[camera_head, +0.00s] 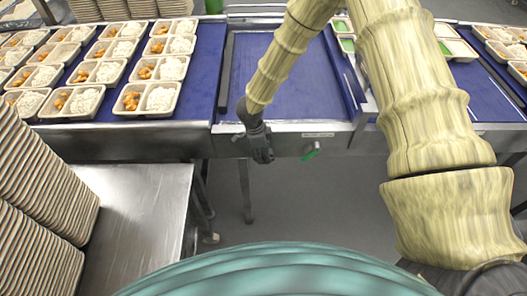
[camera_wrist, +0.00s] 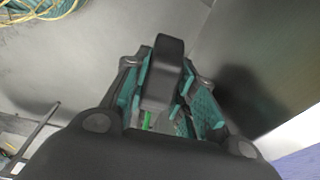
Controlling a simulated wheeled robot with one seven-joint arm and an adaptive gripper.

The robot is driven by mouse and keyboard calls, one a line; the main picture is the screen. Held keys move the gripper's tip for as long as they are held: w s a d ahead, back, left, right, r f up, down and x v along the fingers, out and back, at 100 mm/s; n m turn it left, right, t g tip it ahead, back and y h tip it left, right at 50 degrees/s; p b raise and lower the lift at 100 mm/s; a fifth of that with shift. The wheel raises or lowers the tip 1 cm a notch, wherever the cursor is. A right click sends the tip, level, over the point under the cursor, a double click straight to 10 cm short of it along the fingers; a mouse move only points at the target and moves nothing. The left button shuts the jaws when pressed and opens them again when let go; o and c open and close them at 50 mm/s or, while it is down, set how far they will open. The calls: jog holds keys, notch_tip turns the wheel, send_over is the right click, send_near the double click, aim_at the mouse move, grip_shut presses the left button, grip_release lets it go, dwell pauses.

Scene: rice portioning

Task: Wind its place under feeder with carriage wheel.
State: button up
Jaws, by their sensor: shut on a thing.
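My gripper (camera_head: 261,151) hangs at the front rail of the line, left of centre in the head view. In the wrist view its teal-padded fingers (camera_wrist: 163,92) are shut around a dark, rounded block (camera_wrist: 168,50). The block looks like part of the carriage wheel, but the wheel's whole shape is hidden by my gripper in the head view. Trays with green portions (camera_head: 343,27) stand right of the blue bay, partly behind my arm. I cannot make out the feeder.
A green-handled fitting (camera_head: 311,151) sits on the front rail right of my gripper. Filled trays (camera_head: 146,97) stand in rows on the left blue belt (camera_head: 203,75). The blue bay (camera_head: 290,85) looks bare.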

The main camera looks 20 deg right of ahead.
jog(key=shift+a+h, duration=0.1)
jog(key=shift+h, duration=0.4)
jog(key=o, duration=0.7)
jog(key=shift+o, duration=0.2)
jog(key=shift+r, duration=0.1)
jog(key=v, duration=1.2)
jog(key=shift+w, duration=0.2)
